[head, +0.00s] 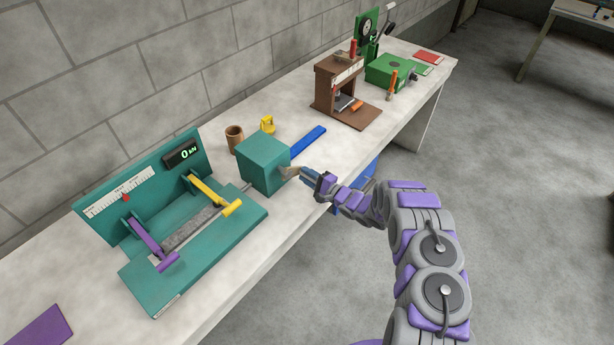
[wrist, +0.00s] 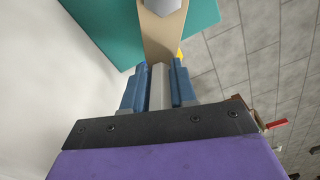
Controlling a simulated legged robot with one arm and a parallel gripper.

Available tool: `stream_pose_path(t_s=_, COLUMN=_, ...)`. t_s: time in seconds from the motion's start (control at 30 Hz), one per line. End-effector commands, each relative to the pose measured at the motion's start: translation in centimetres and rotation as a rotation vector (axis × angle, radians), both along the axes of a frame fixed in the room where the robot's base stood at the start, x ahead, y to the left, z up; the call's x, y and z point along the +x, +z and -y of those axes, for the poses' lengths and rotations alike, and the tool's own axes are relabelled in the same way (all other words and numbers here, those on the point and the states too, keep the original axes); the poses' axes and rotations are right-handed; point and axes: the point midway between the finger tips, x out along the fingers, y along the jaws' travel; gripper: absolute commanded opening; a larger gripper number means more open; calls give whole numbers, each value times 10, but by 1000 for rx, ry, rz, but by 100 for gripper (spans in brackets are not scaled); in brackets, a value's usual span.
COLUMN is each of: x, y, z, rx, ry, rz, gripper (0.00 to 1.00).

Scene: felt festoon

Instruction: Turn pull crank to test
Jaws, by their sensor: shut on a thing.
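The teal pull tester (head: 205,250) stands on the bench with a teal box (head: 262,163) at its right end. The pull crank (head: 289,172) is on the box's right side; its beige arm (wrist: 162,35) and grey hub show in the wrist view. My gripper (head: 304,174) is shut on the crank's grey handle (wrist: 159,88), between blue fingers (wrist: 160,78) in the wrist view. A purple clamp lever (head: 148,238) and a yellow clamp lever (head: 210,190) sit over a grey strip (head: 190,228). The display (head: 183,152) reads 0 kN. A red pointer (head: 125,197) is on the scale.
A brown cup (head: 234,138), a yellow object (head: 267,124) and a blue bar (head: 308,141) lie behind the box. A brown press (head: 335,90) and green devices (head: 391,70) stand farther along the bench. A purple sheet (head: 40,328) lies at front left. Floor beside the bench is clear.

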Motion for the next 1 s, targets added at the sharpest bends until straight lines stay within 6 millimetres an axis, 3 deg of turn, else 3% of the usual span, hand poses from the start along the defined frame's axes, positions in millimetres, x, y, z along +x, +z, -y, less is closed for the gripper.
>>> stream_pose_path(t_s=0.07, x=2, y=-1, z=4, rx=-2, ry=-10, rz=-3, gripper=0)
stream_pose_path(t_s=0.1, x=2, y=-1, z=4, rx=-2, ry=-10, rz=-3, gripper=29)
stream_pose_path(t_s=0.33, x=0, y=0, z=2, rx=-3, ry=-6, rz=0, gripper=51)
stream_pose_path(t_s=0.67, x=-3, y=1, z=5, rx=-3, ry=-4, rz=2, gripper=52)
stream_pose_path(t_s=1.0, x=-39, y=1, z=53, rx=-2, ry=-7, rz=0, gripper=52)
